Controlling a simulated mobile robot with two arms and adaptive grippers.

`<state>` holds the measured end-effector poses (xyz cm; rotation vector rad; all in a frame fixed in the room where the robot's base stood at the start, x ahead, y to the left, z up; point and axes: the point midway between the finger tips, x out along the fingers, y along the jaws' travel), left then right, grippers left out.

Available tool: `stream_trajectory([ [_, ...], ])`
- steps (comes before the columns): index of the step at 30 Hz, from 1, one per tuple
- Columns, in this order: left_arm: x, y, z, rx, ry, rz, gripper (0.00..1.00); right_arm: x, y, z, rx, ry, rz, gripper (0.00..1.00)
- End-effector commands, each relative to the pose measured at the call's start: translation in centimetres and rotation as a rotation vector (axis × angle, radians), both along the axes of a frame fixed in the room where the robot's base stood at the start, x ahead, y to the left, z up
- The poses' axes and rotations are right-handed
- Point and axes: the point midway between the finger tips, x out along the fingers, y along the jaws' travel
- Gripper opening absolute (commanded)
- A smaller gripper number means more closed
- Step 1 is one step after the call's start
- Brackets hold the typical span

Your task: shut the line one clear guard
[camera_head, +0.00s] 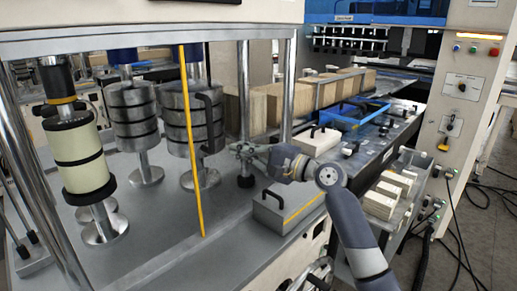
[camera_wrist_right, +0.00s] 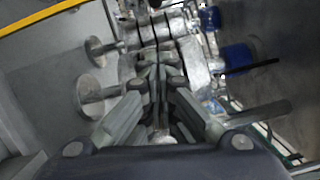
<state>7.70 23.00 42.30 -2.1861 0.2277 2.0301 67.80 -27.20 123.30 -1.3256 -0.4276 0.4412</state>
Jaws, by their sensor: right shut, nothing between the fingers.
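The clear guard is hard to make out. A thin yellow strip (camera_head: 191,140), which looks like its edge, stands nearly upright in front of the metal rolls, with a black bar handle (camera_head: 209,122) just right of it. The see-through panel itself barely shows, so I cannot tell its exact angle. My right gripper (camera_head: 238,148) is shut and empty, a little right of the handle's lower end; I see no contact. In the right wrist view its fingers (camera_wrist_right: 160,85) meet in front of the rolls. A yellow strip (camera_wrist_right: 40,16) crosses that view's upper left. My left gripper is not in view.
Metal rolls (camera_head: 131,110) and a cream roll (camera_head: 80,158) stand on the grey deck. A chrome post (camera_head: 288,85) rises behind my right arm. A grey box with a handle (camera_head: 288,205) lies below the arm. A blue tray (camera_head: 350,117) sits farther right.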

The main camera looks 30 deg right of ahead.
Motion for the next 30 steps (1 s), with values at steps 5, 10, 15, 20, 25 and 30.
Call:
stream_trajectory([
  [5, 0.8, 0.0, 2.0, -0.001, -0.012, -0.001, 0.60, 0.6, 2.5, 0.8, -0.002, 0.001, 0.003, 0.00],
  [10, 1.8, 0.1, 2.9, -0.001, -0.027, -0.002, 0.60, 0.1, 4.0, 0.9, -0.001, 0.000, 0.000, 0.00],
  [15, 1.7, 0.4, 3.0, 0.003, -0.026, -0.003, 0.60, -0.1, 4.5, 0.8, -0.001, 0.000, -0.001, 0.00],
  [20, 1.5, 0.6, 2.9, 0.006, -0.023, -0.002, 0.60, -0.1, 4.5, 0.8, -0.001, 0.000, -0.001, 0.00],
  [25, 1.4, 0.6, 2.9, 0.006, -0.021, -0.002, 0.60, 0.0, 4.6, 0.8, -0.001, 0.000, 0.000, 0.00],
  [30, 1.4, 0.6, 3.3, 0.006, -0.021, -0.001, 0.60, 0.9, 5.6, 0.9, 0.000, 0.000, 0.002, 0.00],
])
